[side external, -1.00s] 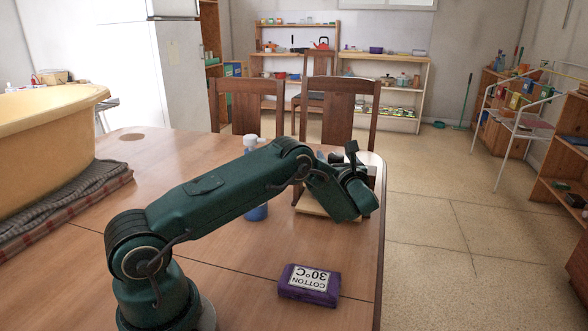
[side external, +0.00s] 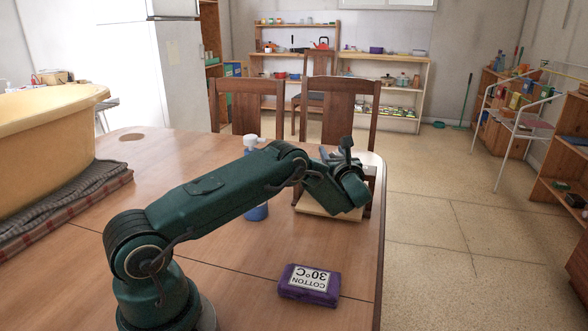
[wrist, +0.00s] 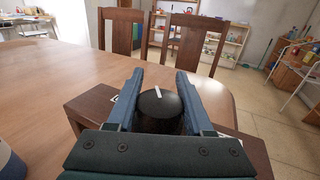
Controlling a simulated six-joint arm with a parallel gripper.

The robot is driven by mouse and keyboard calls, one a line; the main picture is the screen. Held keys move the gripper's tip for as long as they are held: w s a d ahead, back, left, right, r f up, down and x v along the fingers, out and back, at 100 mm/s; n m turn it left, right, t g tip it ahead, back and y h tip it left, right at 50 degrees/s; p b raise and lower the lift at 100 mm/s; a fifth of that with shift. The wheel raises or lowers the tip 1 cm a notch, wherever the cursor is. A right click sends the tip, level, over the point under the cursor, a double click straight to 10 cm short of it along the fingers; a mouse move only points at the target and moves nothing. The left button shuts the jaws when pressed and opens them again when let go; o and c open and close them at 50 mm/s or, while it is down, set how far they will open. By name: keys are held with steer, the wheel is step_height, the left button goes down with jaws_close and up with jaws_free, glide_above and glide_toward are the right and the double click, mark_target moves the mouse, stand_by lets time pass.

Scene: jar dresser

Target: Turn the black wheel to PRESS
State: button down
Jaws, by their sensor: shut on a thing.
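The black wheel (wrist: 158,112) has a white mark on its top. The mark points away from me, leaning slightly left in the wrist view. My gripper (wrist: 160,74) has its two blue fingers closed on the wheel, one on each side. The wheel sits on a brown box (wrist: 88,106). A small white label shows beside the left finger, but it is mostly covered and I cannot read it. In the side external view my arm hides the wheel, and a pale board (side external: 312,207) shows below the wrist.
A purple block (side external: 309,285) with a COTTON 30°C label lies on the table (side external: 225,295) near its right edge. A blue bottle (side external: 257,212) stands behind my arm. Chairs (side external: 350,112) stand at the table's far side. A yellow tub (side external: 45,125) is at the left.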

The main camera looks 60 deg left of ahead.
steer(key=m+t+h, duration=0.1)
steer(key=t, duration=0.1)
steer(key=m+t+h, duration=0.1)
steer(key=shift+w+d+r+m+t, duration=0.1)
steer(key=shift+w+r+m+t, duration=0.05)
steer(key=shift+w+m+t, duration=0.25)
steer(key=shift+w+d+m+t+h, duration=0.1)
steer(key=shift+d+m+t+h, duration=0.05)
steer(key=shift+m+t+h, duration=0.35)
steer(key=shift+w+d+m+t+h, duration=0.1)
steer(key=shift+m+t+h, duration=0.3)
steer(key=shift+t, duration=0.2)
steer(key=shift+c, duration=1.4)
jaws_free()
steer(key=shift+s+d, duration=0.35)
steer(key=shift+d, duration=0.1)
steer(key=shift+v, duration=2)
